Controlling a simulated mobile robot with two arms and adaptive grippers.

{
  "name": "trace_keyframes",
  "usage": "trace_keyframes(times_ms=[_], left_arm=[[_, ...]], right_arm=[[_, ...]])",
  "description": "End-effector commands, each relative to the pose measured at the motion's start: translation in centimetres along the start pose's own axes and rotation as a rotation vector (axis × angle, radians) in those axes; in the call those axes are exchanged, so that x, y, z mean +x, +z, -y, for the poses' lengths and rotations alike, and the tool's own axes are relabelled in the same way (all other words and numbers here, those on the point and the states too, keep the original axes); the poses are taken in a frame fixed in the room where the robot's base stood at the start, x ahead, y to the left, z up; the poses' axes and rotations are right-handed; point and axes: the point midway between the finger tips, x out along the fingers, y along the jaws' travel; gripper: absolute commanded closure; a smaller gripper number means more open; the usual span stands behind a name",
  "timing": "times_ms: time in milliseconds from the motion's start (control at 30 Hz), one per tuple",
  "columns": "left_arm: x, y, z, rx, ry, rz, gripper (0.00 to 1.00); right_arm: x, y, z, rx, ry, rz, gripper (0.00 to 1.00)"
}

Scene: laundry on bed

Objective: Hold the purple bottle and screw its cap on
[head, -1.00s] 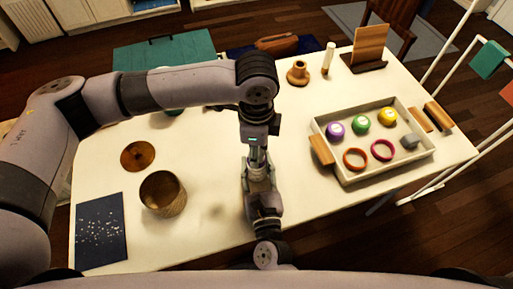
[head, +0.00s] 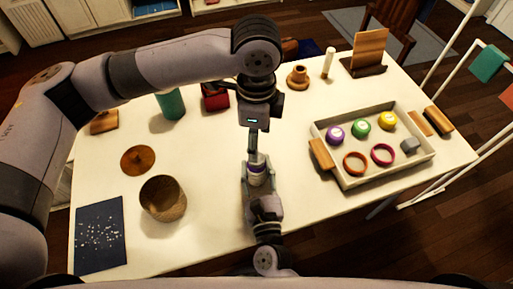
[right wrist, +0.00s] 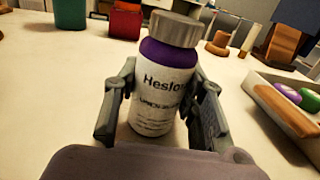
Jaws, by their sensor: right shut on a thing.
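The purple bottle (right wrist: 165,90) has a white label and purple shoulder and stands between the fingers of my right gripper (right wrist: 160,105), which is shut on it. A ribbed grey cap (right wrist: 175,29) sits on its top, and I cannot tell how tight it is. In the head view the bottle (head: 257,180) is near the table's front middle, in my right gripper. My left gripper (head: 253,140) points down from above, close over the cap. Its fingers are too small and partly hidden to tell whether they are open. It does not show in the right wrist view.
A woven bowl (head: 163,198), wooden disc (head: 138,159) and dark mat (head: 99,235) lie left. A green cylinder (head: 171,104) and red box (head: 215,97) stand behind.

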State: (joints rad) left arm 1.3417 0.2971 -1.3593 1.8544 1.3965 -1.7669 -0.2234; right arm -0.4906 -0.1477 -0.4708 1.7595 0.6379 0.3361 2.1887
Motion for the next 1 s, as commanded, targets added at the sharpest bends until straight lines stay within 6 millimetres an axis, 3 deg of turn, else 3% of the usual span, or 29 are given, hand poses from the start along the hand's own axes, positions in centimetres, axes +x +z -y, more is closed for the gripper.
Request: trace_keyframes(times_ms=[100, 300, 667, 700, 1000], left_arm=[[-2.4, 0.0, 0.0, 0.000, -0.002, -0.001, 0.44], [-4.7, 0.0, 0.0, -0.001, 0.000, -0.001, 0.44], [-5.2, 0.0, 0.0, 0.000, 0.001, 0.000, 0.44], [-5.2, 0.0, 0.0, 0.000, 0.001, 0.000, 0.44], [-5.2, 0.0, 0.0, -0.001, 0.001, 0.000, 0.44]], right_arm=[[0.0, 0.0, 0.0, 0.000, 0.000, 0.000, 1.00], [0.0, 0.0, 0.0, 0.000, 0.000, 0.000, 1.00], [0.0, 0.0, 0.0, 0.000, 0.000, 0.000, 1.00], [0.0, 0.0, 0.0, 0.000, 0.000, 0.000, 0.60], [0.0, 0.0, 0.0, 0.000, 0.000, 0.000, 0.40]])
